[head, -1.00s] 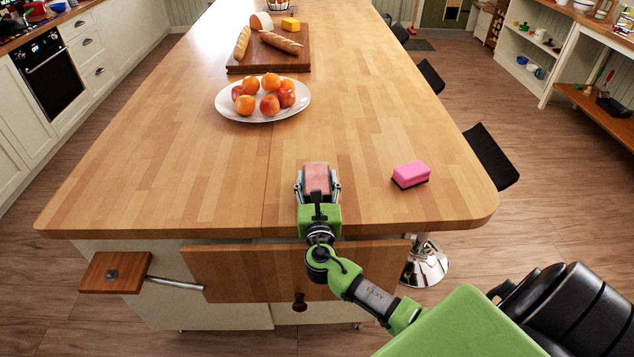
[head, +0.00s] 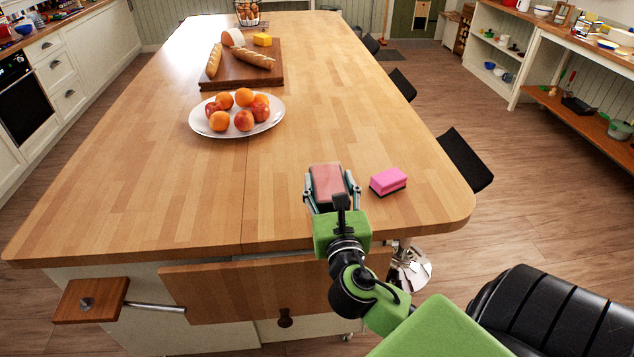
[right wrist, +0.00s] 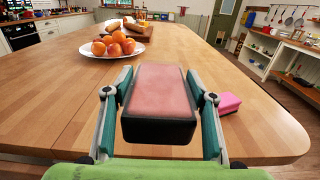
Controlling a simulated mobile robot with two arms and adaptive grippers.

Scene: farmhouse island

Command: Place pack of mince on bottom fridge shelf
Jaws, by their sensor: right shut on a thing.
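The pack of mince (head: 327,182) is a pink block in a dark tray. My right gripper (head: 331,188) is shut on it, with one finger on each side, over the near end of the wooden island. In the right wrist view the pack (right wrist: 160,92) sits level between the two fingers (right wrist: 160,105), its black tray side facing me. I cannot tell how far it is above the worktop. My left gripper is not in view. No fridge or fridge shelf shows.
On the island (head: 190,190) a pink sponge (head: 388,181) lies just right of the pack. A white plate of fruit (head: 275,122) and a board with bread (head: 272,76) stand farther back. Black stools (head: 465,160) line the right side. Open floor (head: 540,190) lies to the right.

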